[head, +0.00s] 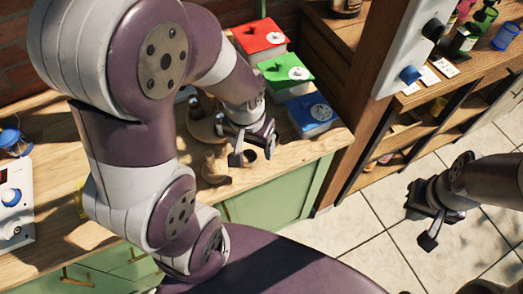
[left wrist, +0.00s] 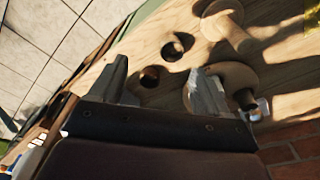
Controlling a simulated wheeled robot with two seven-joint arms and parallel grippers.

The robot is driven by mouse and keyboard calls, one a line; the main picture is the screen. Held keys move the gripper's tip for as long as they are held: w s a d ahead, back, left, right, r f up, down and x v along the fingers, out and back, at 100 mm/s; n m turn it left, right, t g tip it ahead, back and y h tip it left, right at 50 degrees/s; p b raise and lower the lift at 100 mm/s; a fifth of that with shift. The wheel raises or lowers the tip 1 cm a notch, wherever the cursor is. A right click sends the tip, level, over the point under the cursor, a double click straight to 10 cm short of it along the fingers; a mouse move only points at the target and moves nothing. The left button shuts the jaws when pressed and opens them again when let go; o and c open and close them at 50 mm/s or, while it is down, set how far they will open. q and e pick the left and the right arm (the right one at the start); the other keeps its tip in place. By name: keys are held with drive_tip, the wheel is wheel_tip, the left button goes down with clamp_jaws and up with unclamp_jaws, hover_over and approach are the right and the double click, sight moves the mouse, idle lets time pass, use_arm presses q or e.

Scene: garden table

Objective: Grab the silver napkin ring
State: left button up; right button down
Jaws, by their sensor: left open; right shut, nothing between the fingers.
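My left gripper (head: 247,150) is open, low over the wooden worktop. In the left wrist view its two fingers (left wrist: 160,86) stand apart, with a small brownish ring (left wrist: 150,77) on the wood between them. A second small ring (left wrist: 178,46) with a dark inside lies just beyond. Shadow hides their colour, so I cannot tell which is silver. A shiny pale item (left wrist: 262,108) shows beside the right finger, partly dark and unclear. In the head view one dark ring (head: 249,156) shows by the fingers. My right gripper (head: 430,215) is shut and empty over the tiled floor.
A round wooden stand (head: 216,167) is left of the left gripper, and another round wooden base (left wrist: 232,75) lies partly behind the right finger. Red (head: 259,37), green (head: 286,74) and blue (head: 312,113) boxes stand behind. A brick wall (left wrist: 290,150) edges the worktop.

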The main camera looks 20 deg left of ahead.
sight(249, 155)
use_arm(q)
drive_tip(key=w+f+n, duration=0.1)
drive_tip(key=f+n, duration=0.2)
drive_tip(key=n, duration=0.1)
drive_tip(key=a+f+n, duration=0.1)
drive_tip(key=f+n, duration=0.2)
drive_tip(key=n, duration=0.1)
drive_tip(key=w+a+f+n+g, duration=0.1)
drive_tip(key=f+n, duration=0.3)
drive_tip(key=shift+w+a+n, duration=0.25)
drive_tip(key=shift+w+n, duration=0.05)
drive_tip(key=shift+w+f, duration=0.1)
drive_tip(key=shift+f, duration=0.25)
drive_tip(key=c, duration=1.1)
